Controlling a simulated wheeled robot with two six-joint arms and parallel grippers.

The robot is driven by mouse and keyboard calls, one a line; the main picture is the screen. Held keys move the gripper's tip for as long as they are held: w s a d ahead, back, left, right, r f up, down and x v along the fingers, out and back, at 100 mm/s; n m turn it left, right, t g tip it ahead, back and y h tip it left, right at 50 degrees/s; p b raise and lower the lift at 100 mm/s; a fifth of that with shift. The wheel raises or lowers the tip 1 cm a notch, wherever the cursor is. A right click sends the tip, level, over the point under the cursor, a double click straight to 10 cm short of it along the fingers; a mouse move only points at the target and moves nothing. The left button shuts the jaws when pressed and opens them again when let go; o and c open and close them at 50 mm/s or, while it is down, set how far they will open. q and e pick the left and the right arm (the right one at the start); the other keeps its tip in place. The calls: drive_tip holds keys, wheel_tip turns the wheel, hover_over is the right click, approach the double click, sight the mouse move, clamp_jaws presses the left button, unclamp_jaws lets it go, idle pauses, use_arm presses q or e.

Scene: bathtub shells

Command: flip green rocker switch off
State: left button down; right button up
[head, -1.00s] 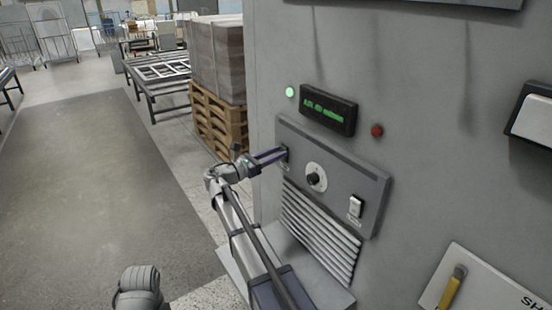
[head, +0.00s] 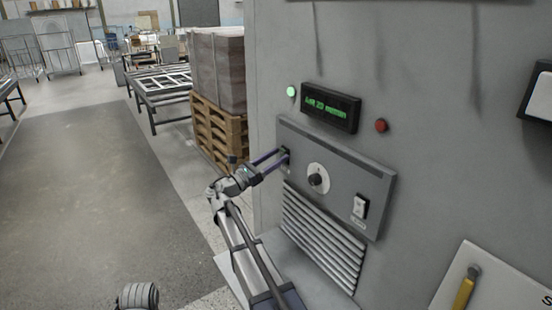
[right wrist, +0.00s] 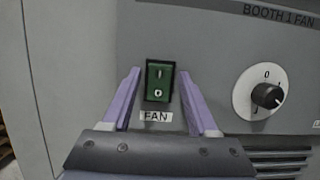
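The green rocker switch (right wrist: 160,80) is set in the grey control panel, marked I at the top and 0 at the bottom, with a FAN label (right wrist: 156,116) below it. I cannot tell which half is pressed in. My right gripper (right wrist: 160,90) is open, with one purple finger on each side of the switch and a gap to each. In the head view my right gripper (head: 283,156) reaches the panel's left end and mostly hides the switch. My left gripper is not in view; only part of my left arm shows at the bottom left.
Above are a lit display (head: 330,107), a green lamp (head: 291,92) and a red button (head: 381,125). Vent slats (head: 322,240) lie below.

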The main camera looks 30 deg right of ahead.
drive_tip(key=shift+o, duration=0.4)
drive_tip(key=shift+a+f, duration=0.1)
drive_tip(key=shift+a, duration=0.05)
drive_tip(key=b+v, duration=0.2)
drive_tip(key=v, duration=0.5)
drive_tip(key=shift+a, duration=0.25)
drive_tip(key=shift+s, duration=0.1)
